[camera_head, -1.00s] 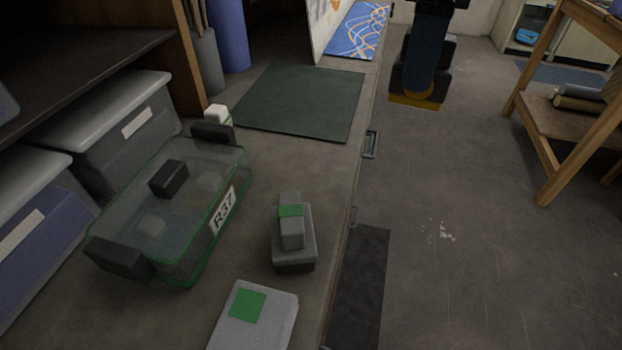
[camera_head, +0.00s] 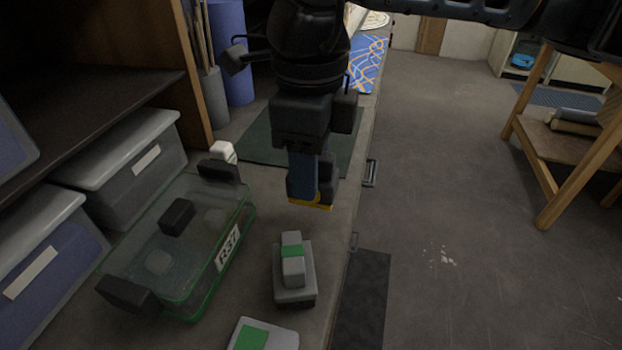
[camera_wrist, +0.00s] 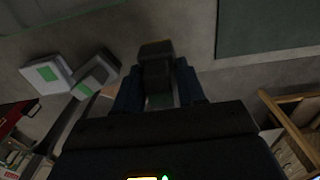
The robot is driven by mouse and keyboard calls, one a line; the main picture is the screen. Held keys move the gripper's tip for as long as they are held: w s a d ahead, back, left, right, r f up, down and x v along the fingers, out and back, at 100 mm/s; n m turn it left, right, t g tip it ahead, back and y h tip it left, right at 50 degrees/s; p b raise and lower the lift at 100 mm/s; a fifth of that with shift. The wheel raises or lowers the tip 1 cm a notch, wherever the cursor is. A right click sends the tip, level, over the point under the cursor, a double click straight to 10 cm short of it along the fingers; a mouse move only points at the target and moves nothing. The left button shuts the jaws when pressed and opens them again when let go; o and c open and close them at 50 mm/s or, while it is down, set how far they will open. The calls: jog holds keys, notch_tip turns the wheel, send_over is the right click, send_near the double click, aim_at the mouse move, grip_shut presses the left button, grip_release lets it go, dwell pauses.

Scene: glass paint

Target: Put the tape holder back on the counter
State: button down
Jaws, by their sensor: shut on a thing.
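My gripper (camera_head: 304,182) has blue fingers and points down over the counter (camera_head: 225,285). It is shut on a dark block-like thing with a yellow-orange lower edge, which I take for the tape holder (camera_head: 327,170). In the wrist view the tape holder (camera_wrist: 155,67) sits between the two fingers and sticks out past them. It hangs above the counter strip between the green mat and a grey block; I cannot tell the height of the gap. The fingers and wrist hide part of it.
The grey block with a green band (camera_head: 293,280) stands near the counter's front edge. A clear box marked R37 (camera_head: 185,250) stands at left. A grey piece with a green square (camera_head: 265,335) lies nearer. The dark green mat (camera_head: 258,142) lies behind. Bare counter shows between them.

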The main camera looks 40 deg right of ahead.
jog(key=shift+f, duration=1.7)
jog(key=shift+f, duration=0.15)
jog(key=c, duration=0.7)
grip_release()
jog(key=shift+o, duration=0.2)
notch_tip(320, 180, up, 12)
jog(key=shift+r, duration=0.2)
